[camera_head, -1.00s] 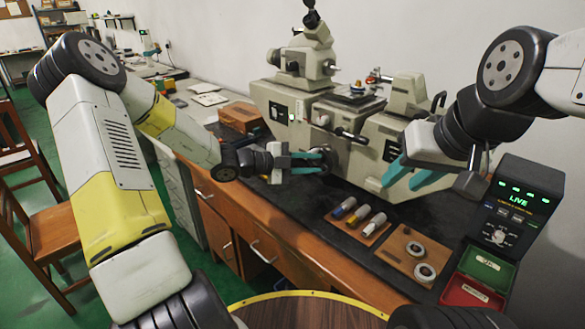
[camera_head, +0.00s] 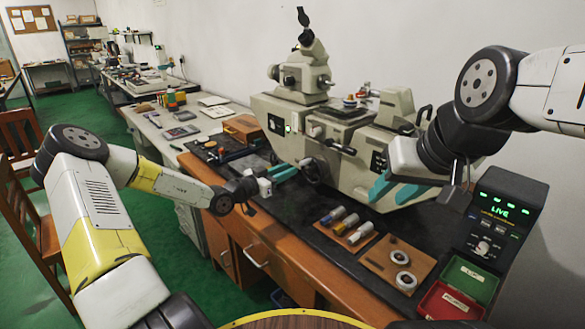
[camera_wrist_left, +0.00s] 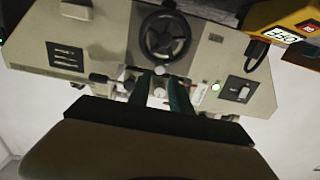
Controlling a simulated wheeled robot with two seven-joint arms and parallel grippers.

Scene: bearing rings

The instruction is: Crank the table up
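The beige bench machine (camera_head: 345,150) stands on the dark worktop, with its small table (camera_head: 342,110) on top, a few small parts on it. A dark handwheel (camera_head: 312,171) is on the machine's front; it also shows in the left wrist view (camera_wrist_left: 165,35). My left gripper (camera_head: 284,173) points at the machine's front, just left of the handwheel. In the left wrist view its teal fingers (camera_wrist_left: 160,80) are parted, with a small pale knob between or behind their tips; contact is unclear. My right gripper (camera_head: 398,190) is open and empty in front of the machine's right part.
A wooden tray with several cylinders (camera_head: 345,228) and a board with white rings (camera_head: 400,268) lie on the worktop. A green bin (camera_head: 470,280), a red bin (camera_head: 448,302) and a display box reading LIVE (camera_head: 502,215) are at right. A wooden box (camera_head: 242,128) sits left of the machine.

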